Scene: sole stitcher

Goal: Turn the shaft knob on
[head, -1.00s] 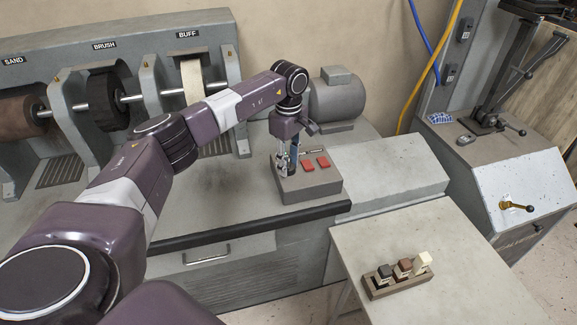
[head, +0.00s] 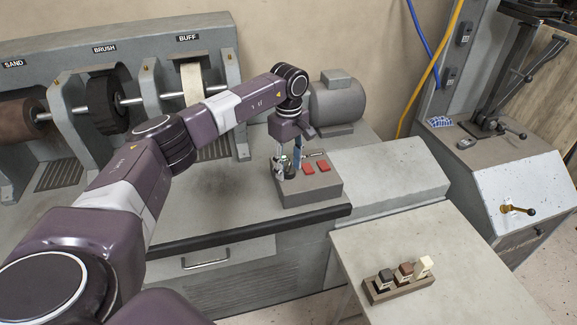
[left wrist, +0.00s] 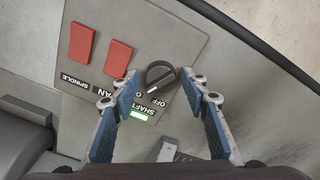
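The shaft knob (left wrist: 160,75) is a dark round knob with a pale pointer line on the grey control box (head: 318,194). In the left wrist view its pointer slants down-left, to the side of the partly hidden "O" label rather than straight at "OFF". A green light (left wrist: 139,114) glows beside the SHAFT label. My left gripper (left wrist: 159,80) is open, its blue-padded fingers on either side of the knob with a visible gap. My right gripper is not in view.
Two red switches (head: 315,169) sit right of the knob in the head view. Behind are the brush wheel (head: 108,104), buff wheel (head: 191,84) and motor (head: 336,99). A small rack with several blocks (head: 398,284) stands on the front right table (head: 470,270).

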